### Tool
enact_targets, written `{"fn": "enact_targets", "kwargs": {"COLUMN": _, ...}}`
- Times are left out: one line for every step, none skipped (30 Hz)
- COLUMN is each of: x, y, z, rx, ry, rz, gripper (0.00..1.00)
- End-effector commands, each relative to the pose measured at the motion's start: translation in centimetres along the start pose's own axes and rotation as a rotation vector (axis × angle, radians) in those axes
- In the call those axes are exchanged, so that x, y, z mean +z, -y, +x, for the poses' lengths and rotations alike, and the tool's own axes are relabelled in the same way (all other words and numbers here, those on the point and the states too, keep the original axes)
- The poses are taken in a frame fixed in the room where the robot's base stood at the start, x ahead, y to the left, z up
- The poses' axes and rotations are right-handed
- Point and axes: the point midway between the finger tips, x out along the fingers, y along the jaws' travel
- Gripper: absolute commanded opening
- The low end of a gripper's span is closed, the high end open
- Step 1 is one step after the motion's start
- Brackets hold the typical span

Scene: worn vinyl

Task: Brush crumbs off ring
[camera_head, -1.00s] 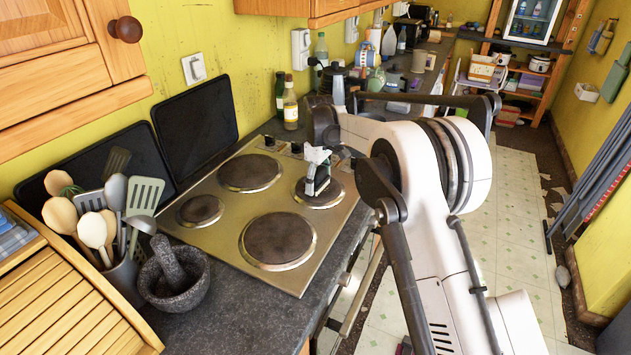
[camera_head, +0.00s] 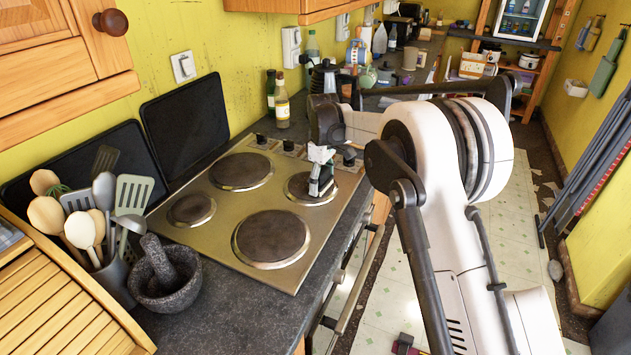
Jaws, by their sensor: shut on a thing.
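The steel hob (camera_head: 222,228) has a back ring (camera_head: 240,171), a small left ring (camera_head: 191,209), a large front ring (camera_head: 271,239) and a right ring (camera_head: 312,188). I cannot make out crumbs on any of them. My gripper (camera_head: 321,172) points down over the right ring and covers part of it. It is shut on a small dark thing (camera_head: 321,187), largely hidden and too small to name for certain. Its lower end is at or just above the ring; I cannot tell whether it touches.
Hob knobs (camera_head: 289,145) line the far right side, close to my wrist. Bottles (camera_head: 282,108) stand behind the hob. A utensil pot (camera_head: 115,278) and a stone mortar (camera_head: 166,281) stand at the front left. Two dark panels (camera_head: 185,125) lean on the wall. The left rings are clear.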

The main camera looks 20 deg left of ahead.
Motion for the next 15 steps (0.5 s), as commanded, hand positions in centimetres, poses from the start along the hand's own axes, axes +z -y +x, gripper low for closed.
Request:
{"fn": "enact_targets", "kwargs": {"x": 0.50, "y": -0.07, "z": 0.10, "rx": 0.000, "ry": 0.001, "rz": 0.002, "gripper": 0.49}}
{"fn": "enact_targets", "kwargs": {"x": 0.70, "y": -0.08, "z": 0.10, "rx": 0.000, "ry": 0.001, "rz": 0.002, "gripper": 0.49}}
{"fn": "enact_targets", "kwargs": {"x": 0.90, "y": -0.09, "z": 0.11, "rx": 0.000, "ry": 0.001, "rz": 0.002, "gripper": 0.49}}
{"fn": "enact_targets", "kwargs": {"x": 1.01, "y": -0.10, "z": 0.11, "rx": 0.000, "ry": 0.001, "rz": 0.002, "gripper": 0.49}}
{"fn": "enact_targets", "kwargs": {"x": 1.08, "y": -0.10, "z": 0.11, "rx": 0.000, "ry": 0.001, "rz": 0.001, "gripper": 0.49}}
{"fn": "enact_targets", "kwargs": {"x": 1.03, "y": -0.09, "z": 0.09, "rx": 0.000, "ry": 0.001, "rz": 0.001, "gripper": 0.49}}
{"fn": "enact_targets", "kwargs": {"x": 1.02, "y": -0.09, "z": 0.07, "rx": 0.000, "ry": 0.001, "rz": 0.001, "gripper": 0.49}}
{"fn": "enact_targets", "kwargs": {"x": 1.02, "y": -0.09, "z": 0.06, "rx": 0.000, "ry": 0.001, "rz": 0.001, "gripper": 0.49}}
{"fn": "enact_targets", "kwargs": {"x": 1.01, "y": -0.09, "z": 0.04, "rx": 0.000, "ry": 0.001, "rz": 0.001, "gripper": 0.49}}
{"fn": "enact_targets", "kwargs": {"x": 1.01, "y": -0.09, "z": 0.03, "rx": 0.000, "ry": 0.001, "rz": 0.001, "gripper": 0.49}}
{"fn": "enact_targets", "kwargs": {"x": 1.00, "y": -0.09, "z": 0.02, "rx": 0.000, "ry": 0.001, "rz": 0.001, "gripper": 0.49}}
{"fn": "enact_targets", "kwargs": {"x": 0.99, "y": -0.09, "z": 0.02, "rx": 0.000, "ry": 0.001, "rz": 0.001, "gripper": 0.49}}
{"fn": "enact_targets", "kwargs": {"x": 0.98, "y": -0.09, "z": 0.02, "rx": 0.000, "ry": 0.000, "rz": 0.001, "gripper": 0.49}}
{"fn": "enact_targets", "kwargs": {"x": 0.94, "y": -0.08, "z": 0.02, "rx": 0.000, "ry": 0.000, "rz": 0.001, "gripper": 0.49}}
{"fn": "enact_targets", "kwargs": {"x": 0.85, "y": -0.08, "z": 0.01, "rx": 0.000, "ry": 0.000, "rz": 0.000, "gripper": 0.49}}
